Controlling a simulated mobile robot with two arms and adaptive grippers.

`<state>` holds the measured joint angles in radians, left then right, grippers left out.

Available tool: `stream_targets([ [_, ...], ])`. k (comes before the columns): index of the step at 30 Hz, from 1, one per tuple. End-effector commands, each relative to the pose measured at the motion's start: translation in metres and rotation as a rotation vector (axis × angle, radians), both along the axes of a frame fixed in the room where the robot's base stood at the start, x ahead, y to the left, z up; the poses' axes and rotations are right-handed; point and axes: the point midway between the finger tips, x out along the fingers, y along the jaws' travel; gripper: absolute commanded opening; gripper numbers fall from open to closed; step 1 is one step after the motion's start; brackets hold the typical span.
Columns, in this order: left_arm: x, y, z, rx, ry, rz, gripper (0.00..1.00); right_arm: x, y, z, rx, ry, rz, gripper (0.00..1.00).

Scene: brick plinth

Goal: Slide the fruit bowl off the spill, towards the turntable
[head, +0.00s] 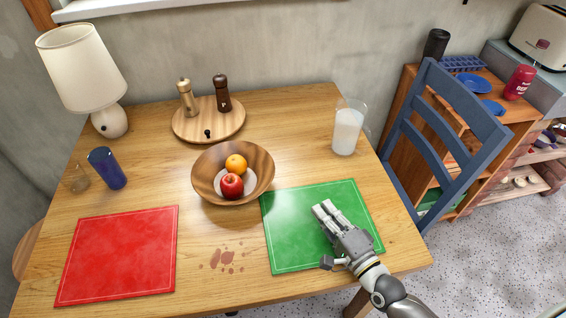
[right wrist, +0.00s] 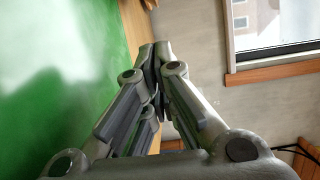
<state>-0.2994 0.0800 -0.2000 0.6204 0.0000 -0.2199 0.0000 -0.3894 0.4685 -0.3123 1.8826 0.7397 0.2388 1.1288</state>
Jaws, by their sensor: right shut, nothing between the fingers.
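The wooden fruit bowl (head: 257,186) stands near the middle of the table with an orange (head: 236,164) and a red apple (head: 232,186) in it. The turntable (head: 211,127) is a round wooden board behind the bowl, a little to the left. The spill (head: 222,259) is a brown patch of drops in front of the bowl, with bare wood between them. My right gripper (head: 322,208) is shut and empty over the green mat, to the right of the bowl and apart from it. Its closed fingers also show in the right wrist view (right wrist: 155,75). My left gripper is not in view.
Two mills, one light (head: 187,98) and one dark (head: 222,94), stand on the turntable. A red mat (head: 118,256) lies left, the green mat (head: 290,235) right. A milk jug (head: 348,128), a blue cup (head: 107,168) and a lamp (head: 82,68) stand around. A blue chair (head: 440,125) is at right.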

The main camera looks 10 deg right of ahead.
Motion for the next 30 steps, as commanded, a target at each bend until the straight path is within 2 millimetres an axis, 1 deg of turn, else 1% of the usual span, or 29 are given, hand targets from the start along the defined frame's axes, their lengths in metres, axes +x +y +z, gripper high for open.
stream_targets([
  [4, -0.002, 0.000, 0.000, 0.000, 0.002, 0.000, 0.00, -0.001, 0.003, -0.001, 0.006, 0.004, 0.001, 0.00],
  [8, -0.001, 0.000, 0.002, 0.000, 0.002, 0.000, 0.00, 0.009, 0.006, 0.000, 0.006, 0.001, 0.001, 0.00],
  [11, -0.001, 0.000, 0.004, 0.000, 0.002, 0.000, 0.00, 0.023, 0.011, 0.001, 0.006, 0.001, 0.001, 0.00],
  [24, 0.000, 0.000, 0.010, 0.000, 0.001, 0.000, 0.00, 0.095, 0.034, 0.001, 0.005, 0.002, 0.002, 0.00],
  [27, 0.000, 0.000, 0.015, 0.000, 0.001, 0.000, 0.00, 0.101, 0.049, 0.001, 0.008, 0.004, 0.002, 0.00],
  [30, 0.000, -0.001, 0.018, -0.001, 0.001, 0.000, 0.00, 0.106, 0.060, 0.001, 0.007, 0.003, 0.002, 0.00],
])
